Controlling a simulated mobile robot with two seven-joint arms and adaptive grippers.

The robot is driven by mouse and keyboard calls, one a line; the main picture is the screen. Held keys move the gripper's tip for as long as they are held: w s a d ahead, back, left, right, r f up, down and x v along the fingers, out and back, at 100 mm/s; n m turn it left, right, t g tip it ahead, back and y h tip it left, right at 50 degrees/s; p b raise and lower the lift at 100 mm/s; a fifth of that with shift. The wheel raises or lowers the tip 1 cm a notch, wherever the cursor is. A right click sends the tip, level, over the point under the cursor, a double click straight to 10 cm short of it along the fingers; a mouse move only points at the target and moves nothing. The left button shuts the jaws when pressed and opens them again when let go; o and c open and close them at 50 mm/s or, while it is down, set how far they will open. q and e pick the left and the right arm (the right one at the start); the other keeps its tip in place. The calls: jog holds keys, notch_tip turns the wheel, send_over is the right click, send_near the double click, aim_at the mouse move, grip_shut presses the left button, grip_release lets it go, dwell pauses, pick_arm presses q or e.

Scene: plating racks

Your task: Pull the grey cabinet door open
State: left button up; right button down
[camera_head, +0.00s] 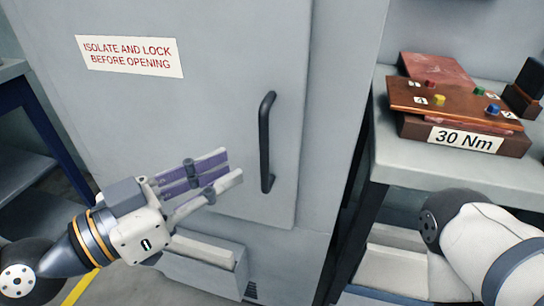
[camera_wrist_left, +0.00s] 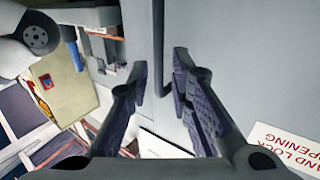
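The grey cabinet door (camera_head: 220,60) looks shut, with a red-lettered warning label (camera_head: 130,56) at its upper left. Its black vertical bar handle (camera_head: 265,140) is near the right edge. My left gripper (camera_head: 231,168) is open and empty, left of the handle's lower half, its purple-padded fingers pointing towards it. In the left wrist view, the spread fingers of my left gripper (camera_wrist_left: 162,75) face the cabinet, and part of the label (camera_wrist_left: 285,148) shows at lower right. Contact with the handle cannot be told. My right gripper is out of view; only my right arm shows.
A grey bench (camera_head: 430,170) stands right of the cabinet. It carries copper plates (camera_head: 440,100) on a block with a "30 Nm" label (camera_head: 466,140). A grey box (camera_head: 205,262) sits low at the cabinet's front. A blue-framed rack (camera_head: 40,130) is at far left.

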aim_at(261, 153)
pick_arm(q)
jog(key=x, duration=0.8)
jog(key=shift+r, duration=0.1)
grip_shut()
